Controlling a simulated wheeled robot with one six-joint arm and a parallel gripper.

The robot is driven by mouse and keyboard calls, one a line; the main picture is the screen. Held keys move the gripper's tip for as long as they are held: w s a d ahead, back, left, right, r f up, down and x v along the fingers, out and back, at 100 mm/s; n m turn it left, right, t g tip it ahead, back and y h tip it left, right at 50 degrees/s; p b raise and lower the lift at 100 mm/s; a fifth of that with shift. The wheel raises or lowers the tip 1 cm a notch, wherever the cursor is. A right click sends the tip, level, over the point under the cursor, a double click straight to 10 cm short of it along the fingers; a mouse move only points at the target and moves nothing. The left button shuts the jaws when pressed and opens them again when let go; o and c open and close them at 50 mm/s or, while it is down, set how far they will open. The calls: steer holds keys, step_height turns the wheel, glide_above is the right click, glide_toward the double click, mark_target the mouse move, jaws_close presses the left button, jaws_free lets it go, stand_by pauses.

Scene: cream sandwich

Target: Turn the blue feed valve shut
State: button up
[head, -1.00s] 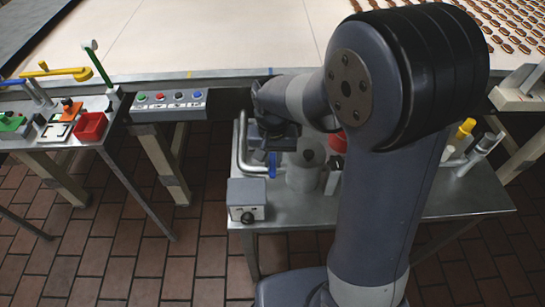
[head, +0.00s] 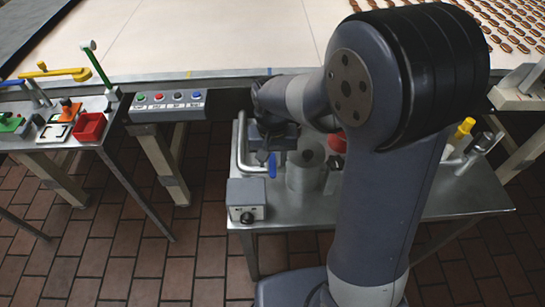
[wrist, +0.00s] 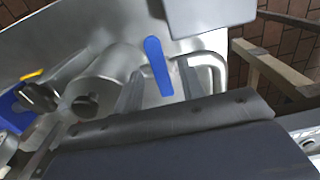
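The blue feed valve is a flat blue lever (wrist: 155,55) on a bent grey pipe (wrist: 212,60). In the wrist view it stands nearly upright, slightly tilted, between the two fingers of my gripper (wrist: 160,82). The fingers are apart, one on each side, with some space beside the lever; I cannot tell their depth relative to it. In the head view the blue lever (head: 272,166) shows only as a small strip beside the pipe (head: 240,150). My gripper (head: 268,150) is right above and around it, partly hidden by its own dark body.
A grey box with a black knob (head: 246,200) stands at the front left of the metal table (head: 420,205). A grey cylinder (head: 303,172) and a red part (head: 337,142) are to the right of the lever. A button panel (head: 168,105) hangs to the left.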

mark_target(273, 164)
step_height(273, 164, up, 11)
stand_by(0.5)
steer(key=shift+f, duration=0.2)
step_height(273, 164, down, 11)
steer(key=shift+a+r+m, duration=0.1)
steer(key=shift+r+m, duration=0.05)
steer(key=shift+m, duration=0.15)
steer(key=shift+r, duration=0.75)
